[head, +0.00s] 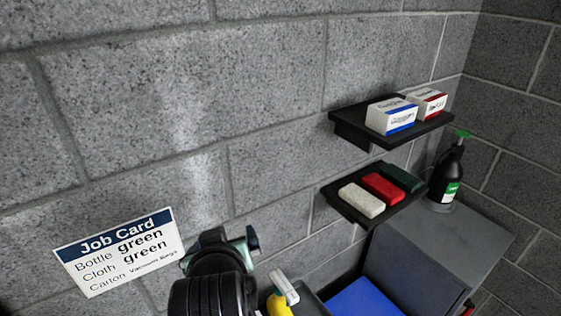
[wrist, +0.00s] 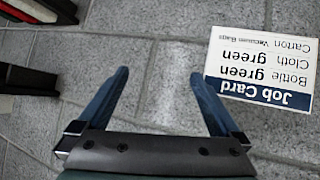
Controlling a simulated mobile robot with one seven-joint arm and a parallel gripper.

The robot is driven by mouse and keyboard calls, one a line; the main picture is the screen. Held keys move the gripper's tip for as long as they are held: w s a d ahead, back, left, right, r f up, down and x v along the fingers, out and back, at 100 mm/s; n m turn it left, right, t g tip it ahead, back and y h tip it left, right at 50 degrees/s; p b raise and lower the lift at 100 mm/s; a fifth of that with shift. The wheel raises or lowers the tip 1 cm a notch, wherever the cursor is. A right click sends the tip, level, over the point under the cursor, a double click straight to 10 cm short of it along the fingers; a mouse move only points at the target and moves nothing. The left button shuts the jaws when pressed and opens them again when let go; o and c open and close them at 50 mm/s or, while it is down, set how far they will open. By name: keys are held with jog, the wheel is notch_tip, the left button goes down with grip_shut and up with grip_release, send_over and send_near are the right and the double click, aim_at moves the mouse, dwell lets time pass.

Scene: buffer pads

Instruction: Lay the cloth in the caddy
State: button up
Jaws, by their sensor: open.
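My gripper (wrist: 158,78) is open and empty in the wrist view, its two blue fingers spread before the block wall. In the head view my arm's end shows at the bottom, right of the job card (head: 120,250). The card reads bottle green, cloth green, carton Vacuum Bags; it also shows upside down in the wrist view (wrist: 263,60). No cloth can be made out for certain. A grey edge (head: 309,302) beside a yellow and white bottle top (head: 279,302) is cut off at the bottom; I cannot tell whether it is the caddy.
A lower black shelf (head: 348,208) holds white (head: 362,200), red (head: 383,187) and dark green (head: 402,178) pads. An upper shelf (head: 378,142) holds two cartons (head: 391,117). A black bottle with green top (head: 446,178) stands on a grey cabinet (head: 450,235). A blue surface (head: 365,298) lies below.

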jog(key=w+d+r+m+t, duration=0.1)
jog(key=d+r+t, duration=0.15)
jog(key=r, duration=0.65)
jog(key=d+r+m+t, duration=0.1)
jog(key=r+t, duration=0.3)
jog(key=r, duration=0.5)
jog(key=s+d+r+t, duration=0.2)
jog(key=s+r+t, duration=0.1)
jog(key=r, duration=0.4)
jog(key=s+d+r+m+t+h, duration=0.1)
jog(key=s+d+r+t, duration=0.1)
jog(key=s+r, duration=0.3)
jog(key=s+d+r+m+t+h, duration=0.1)
jog(key=s+r+t, duration=0.4)
jog(key=r, duration=0.6)
jog(key=shift+d+r, duration=0.15)
jog(key=shift+d, duration=0.45)
